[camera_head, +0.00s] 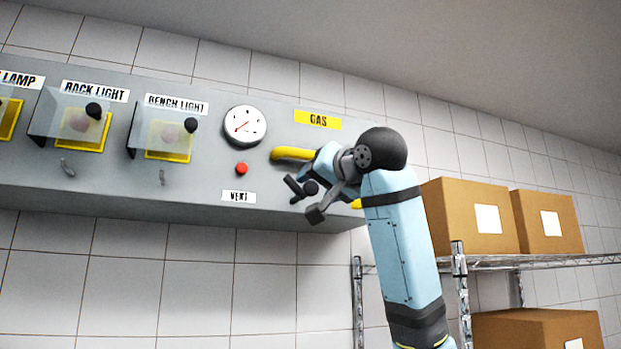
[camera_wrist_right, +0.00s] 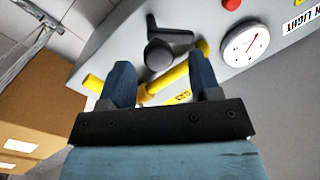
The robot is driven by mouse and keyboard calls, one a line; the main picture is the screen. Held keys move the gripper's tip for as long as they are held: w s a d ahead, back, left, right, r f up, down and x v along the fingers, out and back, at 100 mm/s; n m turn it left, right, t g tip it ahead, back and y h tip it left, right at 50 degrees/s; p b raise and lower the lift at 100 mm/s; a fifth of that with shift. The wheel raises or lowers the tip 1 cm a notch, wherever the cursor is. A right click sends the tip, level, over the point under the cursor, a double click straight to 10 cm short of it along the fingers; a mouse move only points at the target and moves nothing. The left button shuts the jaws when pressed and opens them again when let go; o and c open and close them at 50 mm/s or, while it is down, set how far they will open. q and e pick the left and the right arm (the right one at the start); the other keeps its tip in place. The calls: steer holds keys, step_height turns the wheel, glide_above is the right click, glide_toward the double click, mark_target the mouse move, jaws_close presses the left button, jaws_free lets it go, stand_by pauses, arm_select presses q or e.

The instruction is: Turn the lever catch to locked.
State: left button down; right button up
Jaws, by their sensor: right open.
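A dark lever (camera_head: 296,188) with a round hub stands out from the wall panel at the yellow gas pipe (camera_head: 293,154), under the yellow GAS label. The lever also shows in the right wrist view (camera_wrist_right: 163,52), crossing in front of the pipe. My right gripper (camera_head: 320,190) is beside the lever. In the wrist view its two blue fingers (camera_wrist_right: 160,75) are apart, with the lever beyond and between their tips; touching cannot be told. Small grey catches (camera_head: 67,167) (camera_head: 162,176) sit under the switch covers. No locked mark is readable. My left gripper is out of view.
The grey panel (camera_head: 205,195) carries a gauge (camera_head: 244,126), a red button (camera_head: 241,168) and switches with clear covers (camera_head: 160,125). At right, a wire shelf (camera_head: 540,260) holds cardboard boxes (camera_head: 470,215). The tiled wall below the panel is clear.

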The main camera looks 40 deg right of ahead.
mark_target(313, 187)
steer(key=shift+w+d+p, duration=0.15)
steer(key=shift+w+p, duration=0.15)
steer(key=shift+w, duration=0.85)
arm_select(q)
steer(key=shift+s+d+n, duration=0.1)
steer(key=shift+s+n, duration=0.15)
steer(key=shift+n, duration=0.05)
arm_select(e)
steer(key=shift+w, duration=0.45)
steer(key=c, duration=0.9)
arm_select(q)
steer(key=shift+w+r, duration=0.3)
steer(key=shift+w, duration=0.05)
